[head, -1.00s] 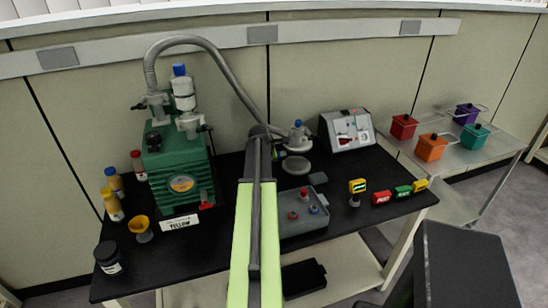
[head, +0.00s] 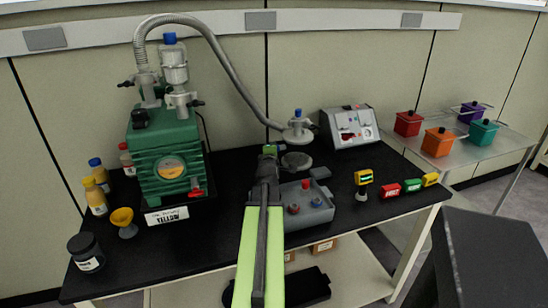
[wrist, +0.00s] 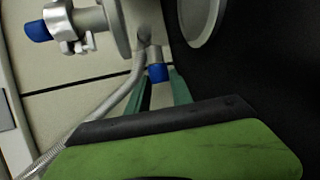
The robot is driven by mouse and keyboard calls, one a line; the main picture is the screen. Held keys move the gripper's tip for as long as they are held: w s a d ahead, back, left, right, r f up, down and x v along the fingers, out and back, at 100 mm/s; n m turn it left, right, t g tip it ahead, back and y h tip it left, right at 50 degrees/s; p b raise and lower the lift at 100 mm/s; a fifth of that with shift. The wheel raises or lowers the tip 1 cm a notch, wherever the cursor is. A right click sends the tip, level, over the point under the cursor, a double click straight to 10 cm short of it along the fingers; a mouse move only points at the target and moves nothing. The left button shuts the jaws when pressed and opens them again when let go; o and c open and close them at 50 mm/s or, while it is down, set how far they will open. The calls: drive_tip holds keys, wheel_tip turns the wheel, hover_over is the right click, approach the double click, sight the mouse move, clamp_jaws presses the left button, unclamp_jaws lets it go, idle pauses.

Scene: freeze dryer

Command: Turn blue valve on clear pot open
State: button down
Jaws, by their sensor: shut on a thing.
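A grey fitting with a blue top (head: 298,113) stands over a round grey plate (head: 296,161) at the back of the black bench. The clear pot's walls cannot be made out. In the wrist view the blue top (wrist: 38,31) is at the upper left and the plate (wrist: 204,20) at the top right. A small blue valve end (wrist: 157,73) shows between my teal fingertips. My gripper (wrist: 162,88) is shut on it. In the head view my gripper (head: 268,151) is just left of the plate and below the fitting; the held valve is hidden there.
A grey hose (head: 225,60) arches from the green pump (head: 166,155) to the fitting. A grey tray (head: 322,215) with coloured knobs lies right of my arm. A control box (head: 350,127) stands behind right. A yellow gauge (head: 363,178) stands near several coloured tags.

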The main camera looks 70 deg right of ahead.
drive_tip(key=shift+w+b, duration=0.1)
drive_tip(key=shift+b, duration=0.2)
drive_tip(key=c, duration=1.1)
unclamp_jaws()
drive_tip(key=shift+f, duration=0.1)
